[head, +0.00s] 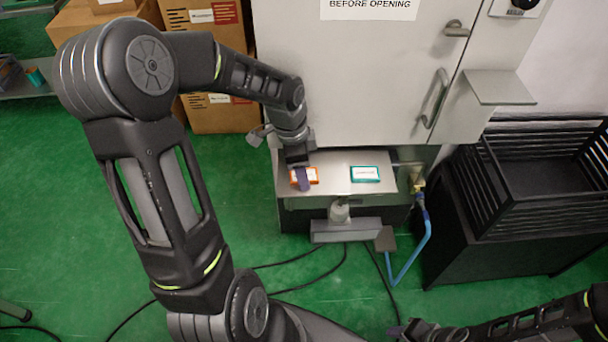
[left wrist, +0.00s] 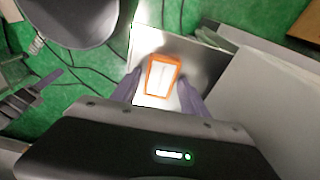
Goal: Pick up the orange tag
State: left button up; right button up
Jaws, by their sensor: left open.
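The orange tag (head: 312,175) with a white label lies on the left part of a small metal shelf (head: 338,187) in front of the grey cabinet. In the left wrist view the orange tag (left wrist: 162,76) lies between and just beyond the fingertips. My left gripper (head: 302,180) is open over the tag and hides part of it in the head view. In the left wrist view the fingers of my left gripper (left wrist: 160,92) stand on both sides, with no clear contact visible. My right arm shows at the lower right of the head view; whether its gripper (head: 400,330) is open is unclear.
A teal tag (head: 365,174) lies on the same shelf, to the right. The grey cabinet (head: 350,80) rises behind it. A black crate (head: 540,175) stands at the right, a blue hose (head: 412,262) beside the shelf. Cardboard boxes (head: 218,115) stand at the back left.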

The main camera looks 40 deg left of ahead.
pick_arm(q)
jog(key=shift+c, duration=0.5)
jog(key=c, duration=1)
jog(key=shift+r, duration=0.15)
jog(key=shift+r, duration=0.45)
jog(key=shift+s+d+r+b, duration=0.1)
jog(key=shift+s+r+b, duration=0.1)
jog(key=shift+r, duration=0.4)
jog(key=shift+s+d+r+b, duration=0.1)
jog(key=shift+r+b, duration=0.05)
jog(key=shift+r, duration=0.4)
jog(key=s+d+b, duration=0.2)
jog(key=s+d, duration=0.1)
jog(key=s, duration=0.1)
jog(key=s+d+b, duration=0.2)
jog(key=s+d, duration=0.2)
jog(key=s, duration=0.1)
jog(key=s+d+b, duration=0.2)
jog(key=s+d, duration=0.1)
jog(key=s, duration=0.1)
jog(key=shift+s+d, duration=0.25)
jog(key=shift+s, duration=0.1)
